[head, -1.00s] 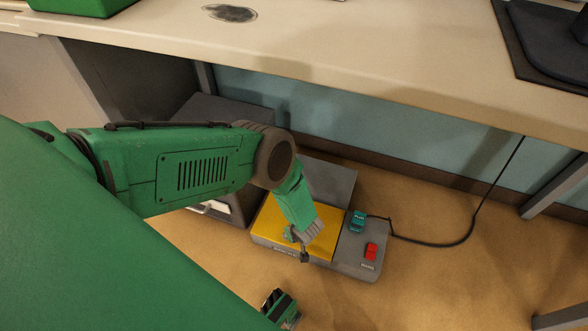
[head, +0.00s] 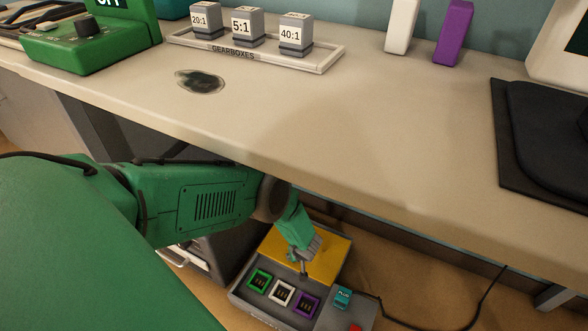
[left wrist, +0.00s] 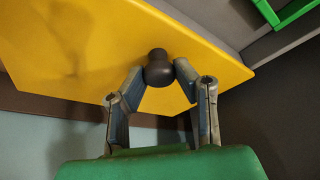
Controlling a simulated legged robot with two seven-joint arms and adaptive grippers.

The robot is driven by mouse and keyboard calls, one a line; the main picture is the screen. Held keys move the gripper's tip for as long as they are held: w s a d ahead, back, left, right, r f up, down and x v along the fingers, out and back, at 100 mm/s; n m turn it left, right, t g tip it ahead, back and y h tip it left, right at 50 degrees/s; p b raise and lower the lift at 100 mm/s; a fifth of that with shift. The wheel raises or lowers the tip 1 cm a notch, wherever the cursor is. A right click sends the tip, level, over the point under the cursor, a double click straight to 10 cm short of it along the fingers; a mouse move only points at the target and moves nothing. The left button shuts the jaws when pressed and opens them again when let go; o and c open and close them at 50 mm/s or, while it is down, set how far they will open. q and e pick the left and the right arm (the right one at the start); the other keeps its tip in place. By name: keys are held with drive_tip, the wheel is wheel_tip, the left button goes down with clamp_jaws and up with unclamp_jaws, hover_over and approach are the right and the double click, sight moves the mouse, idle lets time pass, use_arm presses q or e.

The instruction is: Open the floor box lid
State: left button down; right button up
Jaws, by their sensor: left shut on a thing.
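The grey floor box (head: 323,303) stands on the floor below the bench. Its yellow lid (head: 328,262) lies toward the back of the box, and the front part is uncovered. Green (head: 259,280), white (head: 282,291) and purple (head: 307,304) sockets show there. My left gripper (head: 303,270) is at the lid's front edge. In the left wrist view its fingers (left wrist: 160,68) are shut on the lid's dark knob (left wrist: 159,72), with the yellow lid (left wrist: 90,50) behind. My right gripper is out of view.
The bench top (head: 330,130) overhangs the space above my left arm. A black cable (head: 440,325) runs right. A grey cabinet (head: 205,255) stands left.

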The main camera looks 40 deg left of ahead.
use_arm(q)
drive_tip(key=shift+s+d, duration=0.2)
drive_tip(key=shift+d, duration=0.2)
drive_tip(key=shift+w+d+r, duration=0.1)
drive_tip(key=shift+w+r, duration=0.05)
drive_tip(key=c, duration=1.4)
unclamp_jaws()
drive_tip(key=shift+o, duration=0.7)
drive_tip(key=shift+a+f, duration=0.2)
drive_tip(key=shift+a, duration=0.2)
drive_tip(key=shift+d+r, duration=0.3)
drive_tip(key=shift+r, duration=0.2)
drive_tip(key=s+d, duration=0.2)
drive_tip(key=d, duration=0.1)
drive_tip(key=s+d, duration=0.2)
drive_tip(key=d, duration=0.1)
drive_tip(key=s+d, duration=0.2)
drive_tip(key=d, duration=0.2)
drive_tip(key=shift+s, duration=0.4)
